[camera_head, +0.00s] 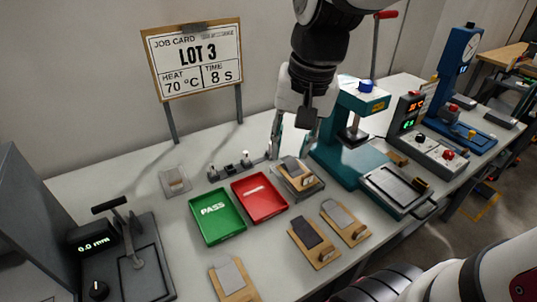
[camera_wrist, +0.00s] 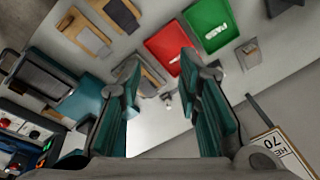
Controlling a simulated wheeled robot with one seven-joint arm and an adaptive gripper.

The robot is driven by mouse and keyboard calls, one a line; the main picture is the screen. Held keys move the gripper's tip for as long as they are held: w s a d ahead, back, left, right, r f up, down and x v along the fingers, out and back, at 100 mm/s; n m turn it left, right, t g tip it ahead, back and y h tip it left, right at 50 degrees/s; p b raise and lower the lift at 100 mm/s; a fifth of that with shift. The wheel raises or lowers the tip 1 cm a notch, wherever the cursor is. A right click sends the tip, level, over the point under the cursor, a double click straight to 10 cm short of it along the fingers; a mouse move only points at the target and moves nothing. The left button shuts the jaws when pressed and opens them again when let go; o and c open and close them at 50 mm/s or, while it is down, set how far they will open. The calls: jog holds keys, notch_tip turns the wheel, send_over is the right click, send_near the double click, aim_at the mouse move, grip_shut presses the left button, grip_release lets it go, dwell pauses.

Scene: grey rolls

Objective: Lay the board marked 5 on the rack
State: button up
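My gripper (camera_head: 292,152) is open and empty above the table, behind a wooden board (camera_head: 312,184) with a grey piece. That board lies on a low grey stand (camera_head: 292,187), possibly the rack; both show partly between my fingers in the wrist view. Three similar boards lie at the front: one with a dark piece (camera_head: 313,243), one with a grey piece (camera_head: 345,222), and one at the bottom edge (camera_head: 233,281). No number is readable on any board, so I cannot tell which is marked 5. My gripper (camera_wrist: 161,62) also shows open in the wrist view.
A green PASS tray (camera_head: 217,217) and a red tray (camera_head: 259,198) lie left of the stand. A low bar with pegs (camera_head: 232,167) is behind them. A teal press (camera_head: 345,160) stands close on the right. A gauge (camera_head: 125,250) and job card sign (camera_head: 195,60) are left.

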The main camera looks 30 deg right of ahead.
jog(key=s+a+n+t, duration=0.1)
jog(key=s+a+n, duration=0.4)
jog(key=s, duration=0.5)
jog(key=shift+s+r+n+t, duration=0.3)
jog(key=shift+s+r+n, duration=0.1)
jog(key=shift+n, duration=0.7)
jog(key=shift+r+p, duration=1.05)
jog(key=shift+r, duration=0.2)
jog(key=shift+s, duration=0.1)
